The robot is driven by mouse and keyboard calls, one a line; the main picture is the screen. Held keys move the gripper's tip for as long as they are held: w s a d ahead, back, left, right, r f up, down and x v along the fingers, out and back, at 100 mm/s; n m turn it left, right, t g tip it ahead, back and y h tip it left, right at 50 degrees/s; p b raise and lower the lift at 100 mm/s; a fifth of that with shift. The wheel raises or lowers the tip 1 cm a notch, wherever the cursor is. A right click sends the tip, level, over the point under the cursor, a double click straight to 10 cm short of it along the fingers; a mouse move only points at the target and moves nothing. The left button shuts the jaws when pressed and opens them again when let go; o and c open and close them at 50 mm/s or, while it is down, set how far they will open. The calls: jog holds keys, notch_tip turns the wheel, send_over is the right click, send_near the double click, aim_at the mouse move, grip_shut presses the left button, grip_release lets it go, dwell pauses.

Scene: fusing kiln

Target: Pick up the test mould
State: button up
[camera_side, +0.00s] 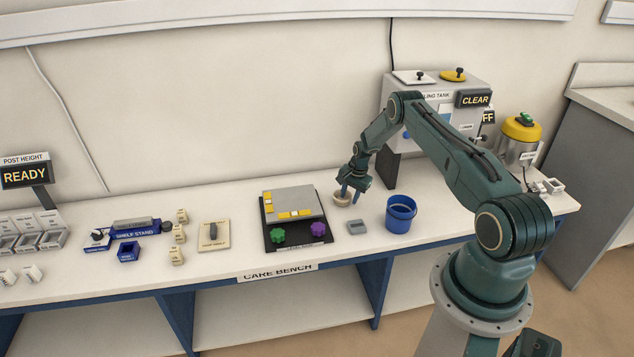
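A small round beige bowl-like piece (341,200) stands on the bench, right of the dark mat; it may be the test mould, but no label on it can be read. My gripper (350,194) points down right at it.
A blue bucket (400,214) and a small grey block (357,227) stand close in front of my gripper. A dark mat (290,243) with a grey plate, a green piece (277,236) and a purple piece (318,229) is to the left.

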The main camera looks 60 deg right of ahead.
jog(key=shift+f, duration=0.4)
grip_shut()
